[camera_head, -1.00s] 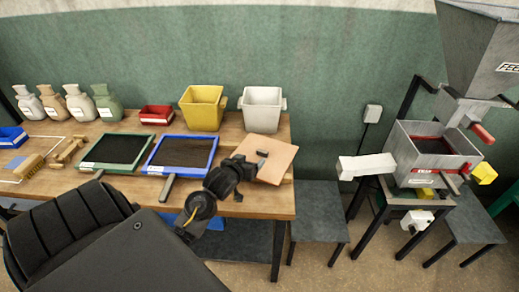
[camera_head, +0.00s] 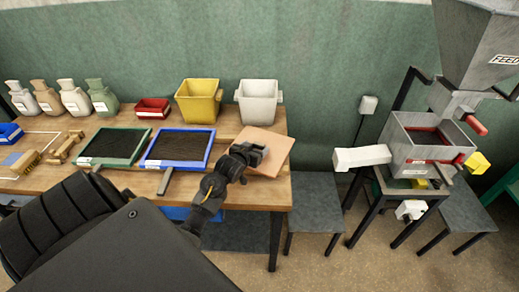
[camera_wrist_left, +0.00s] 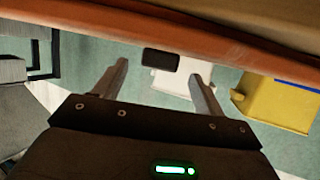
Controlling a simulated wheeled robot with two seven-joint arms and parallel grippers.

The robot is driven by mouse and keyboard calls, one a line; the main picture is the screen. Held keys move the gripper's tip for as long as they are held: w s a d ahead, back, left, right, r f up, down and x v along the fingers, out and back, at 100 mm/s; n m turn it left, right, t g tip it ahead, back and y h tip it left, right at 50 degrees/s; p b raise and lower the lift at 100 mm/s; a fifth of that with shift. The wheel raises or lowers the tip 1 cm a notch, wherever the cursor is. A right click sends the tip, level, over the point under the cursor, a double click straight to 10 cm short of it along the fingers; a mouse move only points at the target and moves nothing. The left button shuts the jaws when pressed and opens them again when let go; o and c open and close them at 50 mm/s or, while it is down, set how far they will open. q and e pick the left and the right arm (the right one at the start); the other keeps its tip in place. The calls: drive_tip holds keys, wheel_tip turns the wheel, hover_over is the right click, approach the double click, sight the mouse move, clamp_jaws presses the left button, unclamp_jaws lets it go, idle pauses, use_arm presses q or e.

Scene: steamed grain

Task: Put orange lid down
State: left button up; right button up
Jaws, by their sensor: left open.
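The orange lid (camera_head: 272,143) is a flat, pale orange square over the right end of the workbench. In the left wrist view its underside or edge fills the top (camera_wrist_left: 220,38), close to the camera. A small dark block (camera_wrist_left: 160,60), which looks like the lid's handle, shows between the two fingers. My left gripper (camera_head: 256,154) is in front of the lid, partly covering it. Its fingers (camera_wrist_left: 158,70) are apart, with gaps on both sides of the dark block. Whether the lid rests on the bench is hidden. My right gripper is not in view.
Green-framed (camera_head: 113,147) and blue-framed (camera_head: 180,147) trays lie left of the lid. A yellow bin (camera_head: 198,101), white bin (camera_head: 259,102) and red bin (camera_head: 152,108) stand behind. Several sacks are at the back left. A feed machine (camera_head: 428,142) stands at the right.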

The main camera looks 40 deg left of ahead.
sight(259, 143)
use_arm(q)
drive_tip(key=x, duration=0.4)
drive_tip(key=shift+w+p, duration=0.2)
drive_tip(key=shift+p, duration=0.1)
drive_tip(key=shift+r, duration=0.1)
drive_tip(key=c, duration=1.4)
drive_tip(key=shift+r, duration=0.1)
